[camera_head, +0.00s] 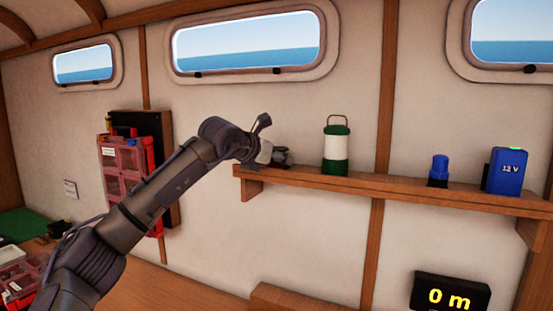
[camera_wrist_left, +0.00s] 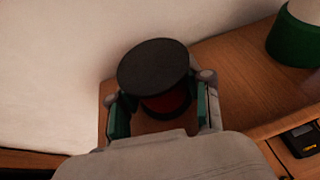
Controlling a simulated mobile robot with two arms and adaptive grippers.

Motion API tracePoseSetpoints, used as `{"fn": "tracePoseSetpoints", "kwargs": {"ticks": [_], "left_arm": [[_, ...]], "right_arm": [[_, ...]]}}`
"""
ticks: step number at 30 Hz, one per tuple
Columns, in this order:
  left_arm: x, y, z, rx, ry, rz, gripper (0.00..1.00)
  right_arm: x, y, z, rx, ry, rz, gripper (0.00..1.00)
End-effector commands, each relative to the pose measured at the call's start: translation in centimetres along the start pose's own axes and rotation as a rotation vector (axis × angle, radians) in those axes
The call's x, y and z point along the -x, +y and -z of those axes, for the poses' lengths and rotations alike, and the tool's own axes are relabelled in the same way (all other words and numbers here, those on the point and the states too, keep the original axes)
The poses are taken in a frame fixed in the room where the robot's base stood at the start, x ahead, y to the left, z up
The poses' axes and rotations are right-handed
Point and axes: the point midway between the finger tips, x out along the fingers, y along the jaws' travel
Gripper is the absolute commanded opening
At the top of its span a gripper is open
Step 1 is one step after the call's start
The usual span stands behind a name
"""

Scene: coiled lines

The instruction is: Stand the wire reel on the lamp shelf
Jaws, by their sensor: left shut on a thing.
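The wire reel (camera_wrist_left: 153,66) has a dark round flange and a dark red core in the left wrist view. My left gripper (camera_wrist_left: 163,108) is shut on it, with a green-padded finger on either side. In the head view my left gripper (camera_head: 268,153) is at the left end of the wooden lamp shelf (camera_head: 390,184), and the reel is hard to tell apart from it. The shelf surface (camera_wrist_left: 230,62) shows behind and beneath the reel in the wrist view. I cannot tell whether the reel touches the shelf. My right gripper is not in view.
A green and white lantern (camera_head: 336,147) stands on the shelf to the right of the gripper. A blue bottle (camera_head: 438,170) and a blue 12 V box (camera_head: 506,171) stand farther right. A "0 m" display (camera_head: 450,293) is below.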

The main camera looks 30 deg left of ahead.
Motion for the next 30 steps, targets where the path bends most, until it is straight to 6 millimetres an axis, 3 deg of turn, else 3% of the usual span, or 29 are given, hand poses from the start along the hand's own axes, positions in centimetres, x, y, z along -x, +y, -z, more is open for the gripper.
{"fn": "tracePoseSetpoints", "kwargs": {"ticks": [4, 5, 9, 21, 30], "left_arm": [[-0.1, 0.0, 0.3, 0.000, -0.002, 0.001, 0.08], [-0.1, 0.0, 0.2, 0.000, 0.000, 0.001, 0.55], [-0.1, 0.0, 0.2, 0.000, 0.000, 0.001, 0.75], [0.4, 0.0, 0.0, 0.000, -0.002, 0.001, 0.75], [6.2, 0.0, 0.3, 0.000, -0.006, 0.000, 0.75]], "right_arm": [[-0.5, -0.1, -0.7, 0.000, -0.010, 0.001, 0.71], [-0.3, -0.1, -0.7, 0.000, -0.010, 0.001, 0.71], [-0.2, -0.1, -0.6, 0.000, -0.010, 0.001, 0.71], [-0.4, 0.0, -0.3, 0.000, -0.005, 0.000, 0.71], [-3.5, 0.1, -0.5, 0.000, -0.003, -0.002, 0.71]]}}
